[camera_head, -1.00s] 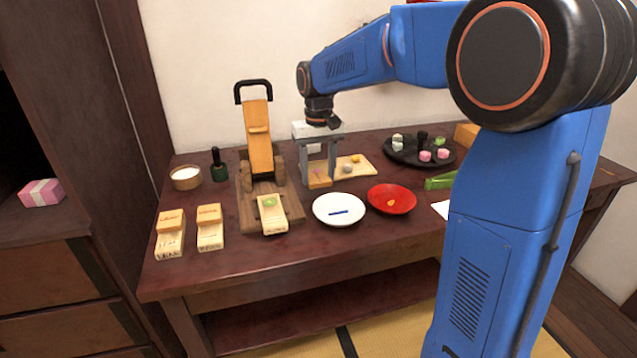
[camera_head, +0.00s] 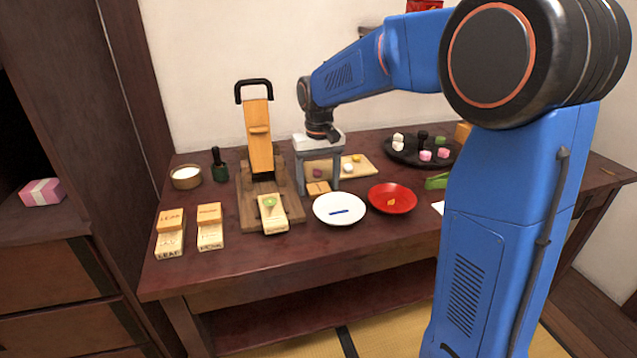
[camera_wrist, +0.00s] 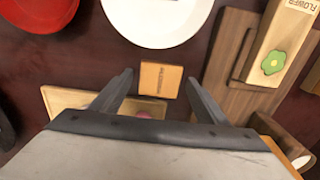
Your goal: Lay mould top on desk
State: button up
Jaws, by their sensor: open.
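The mould top (camera_head: 318,188), a small flat wooden block, lies on the desk (camera_head: 300,255) just left of and behind the white plate. The wrist view shows its printed face (camera_wrist: 160,79), too small to read. My gripper (camera_head: 317,182) is open above it, its fingers on either side and apart from it. The mould base (camera_head: 272,212), marked FLOWER in the wrist view (camera_wrist: 297,18), sits at the front of the wooden press (camera_head: 247,207) with a green flower shape uncovered on it.
A board with sweets (camera_head: 365,170) lies behind my gripper. Two other topped moulds (camera_head: 170,243) (camera_head: 210,238) stand left. A black tray (camera_head: 395,157) is at the back right.

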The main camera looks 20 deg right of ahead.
aim_at(319, 188)
jog(key=shift+r, duration=0.15)
notch_tip(319, 188, up, 12)
jog(key=s+d+t, duration=0.1)
jog(key=s+d, duration=0.2)
jog(key=s, duration=0.7)
jog(key=s+d+f+t, duration=0.2)
jog(key=s+f, duration=0.4)
jog(key=s, duration=0.5)
jog(key=s+d+f+t, duration=0.1)
jog(key=s+f, duration=0.5)
jog(key=s, duration=0.6)
jog(key=shift+s+d+t, duration=0.2)
jog(key=shift+d+t, duration=0.2)
jog(key=shift+d, duration=0.1)
jog(key=shift+r, duration=0.1)
